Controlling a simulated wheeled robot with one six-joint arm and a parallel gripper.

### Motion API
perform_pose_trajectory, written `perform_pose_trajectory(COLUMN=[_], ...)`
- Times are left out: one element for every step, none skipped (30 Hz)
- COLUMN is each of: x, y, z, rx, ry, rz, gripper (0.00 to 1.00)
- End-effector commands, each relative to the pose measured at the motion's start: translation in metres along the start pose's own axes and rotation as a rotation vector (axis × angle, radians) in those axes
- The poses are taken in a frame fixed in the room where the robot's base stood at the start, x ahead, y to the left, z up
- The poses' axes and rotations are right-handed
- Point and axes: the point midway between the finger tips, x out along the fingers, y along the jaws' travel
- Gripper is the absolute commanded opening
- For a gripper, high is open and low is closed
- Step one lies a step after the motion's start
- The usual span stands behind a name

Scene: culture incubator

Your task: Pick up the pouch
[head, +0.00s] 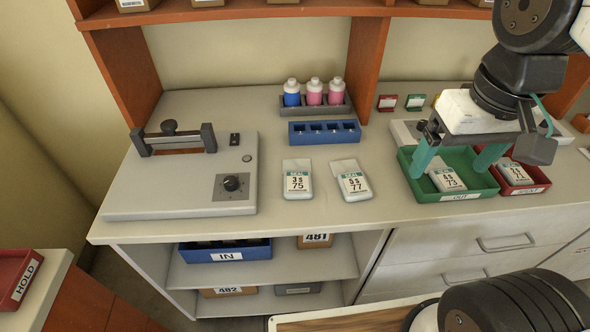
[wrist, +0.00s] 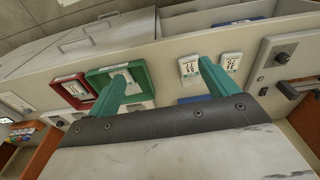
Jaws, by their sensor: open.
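Two white pouches with teal "SEAL" labels lie on the counter: one marked 75 (head: 298,181) and one marked 77 (head: 351,182). Both also show between and beside my fingers in the wrist view (wrist: 190,68) (wrist: 231,62). Another pouch, marked 73 (head: 447,177), lies in the green OUT tray (head: 466,196). One more pouch (head: 515,173) lies in the red tray (head: 526,190). My gripper (head: 456,160) is open and empty, its teal fingers above the green tray in the head view. They also show in the wrist view (wrist: 165,78).
A sealer with a black knob (head: 231,183) stands at the left of the counter. A blue rack (head: 324,132) and a bottle holder (head: 314,106) stand behind the two counter pouches. A blue IN bin (head: 226,251) sits on the shelf below. Counter around those pouches is clear.

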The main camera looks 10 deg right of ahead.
Motion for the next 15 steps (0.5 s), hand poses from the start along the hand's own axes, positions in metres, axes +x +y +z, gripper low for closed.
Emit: perform_pose_trajectory(x=[0.004, 0.006, 0.011, 0.015, 0.020, 0.027, 0.033, 0.040, 0.049, 0.057, 0.064, 0.075, 0.083, 0.091, 0.101], y=[-0.006, -0.011, -0.020, -0.027, -0.035, -0.047, -0.057, -0.066, -0.080, -0.090, -0.101, -0.114, -0.124, -0.133, -0.145], z=[-0.013, -0.022, -0.035, -0.045, -0.055, -0.069, -0.079, -0.087, -0.099, -0.107, -0.115, -0.123, -0.129, -0.134, -0.140], rx=[-0.002, 0.000, 0.003, 0.004, 0.007, 0.011, 0.014, 0.017, 0.022, 0.025, 0.028, 0.033, 0.037, 0.041, 0.046], ry=[-0.014, -0.020, -0.027, -0.033, -0.040, -0.048, -0.052, -0.058, -0.065, -0.070, -0.074, -0.081, -0.084, -0.089, -0.092], rz=[-0.002, -0.003, -0.005, -0.006, -0.007, -0.008, -0.008, -0.008, -0.007, -0.007, -0.006, -0.005, -0.004, -0.002, -0.001], gripper=[0.85, 0.85, 0.85, 0.85, 0.85, 0.85, 0.85, 0.85, 0.85, 0.85, 0.85, 0.85, 0.85, 0.85, 0.85])
